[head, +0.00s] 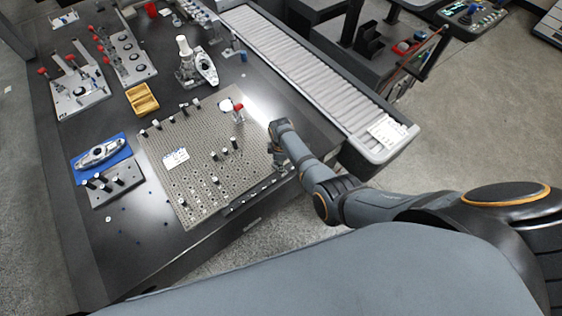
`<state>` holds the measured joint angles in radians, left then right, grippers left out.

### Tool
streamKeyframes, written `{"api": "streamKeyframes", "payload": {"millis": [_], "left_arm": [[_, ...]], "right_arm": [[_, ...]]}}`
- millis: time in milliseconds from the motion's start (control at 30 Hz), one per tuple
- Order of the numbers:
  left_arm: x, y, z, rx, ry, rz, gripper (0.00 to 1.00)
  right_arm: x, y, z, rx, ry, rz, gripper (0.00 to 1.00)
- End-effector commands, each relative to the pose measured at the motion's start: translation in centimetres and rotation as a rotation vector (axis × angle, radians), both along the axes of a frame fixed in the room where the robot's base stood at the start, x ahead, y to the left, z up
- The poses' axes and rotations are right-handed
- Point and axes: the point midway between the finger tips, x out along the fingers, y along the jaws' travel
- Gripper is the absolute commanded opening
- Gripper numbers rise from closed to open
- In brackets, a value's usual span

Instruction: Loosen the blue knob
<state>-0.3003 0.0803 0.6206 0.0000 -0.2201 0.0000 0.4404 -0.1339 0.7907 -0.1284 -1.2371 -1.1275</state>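A small blue piece (244,57) stands at the table's back edge beside the conveyor. It is too small to tell whether it is the blue knob. My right gripper (279,162) hangs at the right edge of the perforated plate (205,190), pointing down. It is apart from the blue piece, nearer to me. Its fingers are too small and dark to show whether they are open or shut. My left gripper is not in view.
The dark table (140,235) also holds a red-topped post (238,112), a yellow tray (142,99), a blue mat (123,151) with a metal part and red-handled clamp fixtures (78,90). A roller conveyor (300,70) runs along its right side.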

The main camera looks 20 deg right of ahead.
Motion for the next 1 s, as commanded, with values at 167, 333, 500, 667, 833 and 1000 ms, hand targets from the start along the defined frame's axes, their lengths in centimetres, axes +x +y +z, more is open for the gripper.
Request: {"api": "streamKeyframes", "payload": {"millis": [167,333,500,667,833,1000], "left_arm": [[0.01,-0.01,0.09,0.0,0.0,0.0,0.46],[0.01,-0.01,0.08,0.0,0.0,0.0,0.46],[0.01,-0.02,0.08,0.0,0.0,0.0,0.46],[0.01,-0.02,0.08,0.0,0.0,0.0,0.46],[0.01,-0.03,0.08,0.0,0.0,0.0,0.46],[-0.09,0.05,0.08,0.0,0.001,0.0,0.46]], "right_arm": [[0.01,0.02,0.0,0.0,0.0,0.023,0.0],[0.01,0.02,-0.01,0.0,0.0,0.025,0.0],[0.01,0.02,-0.01,0.001,0.0,0.025,0.0],[0.0,0.02,-0.01,0.001,0.0,0.025,0.41],[0.0,0.02,-0.01,0.0,0.0,0.024,0.47],[0.01,0.02,0.07,0.0,0.0,0.024,0.47]]}}
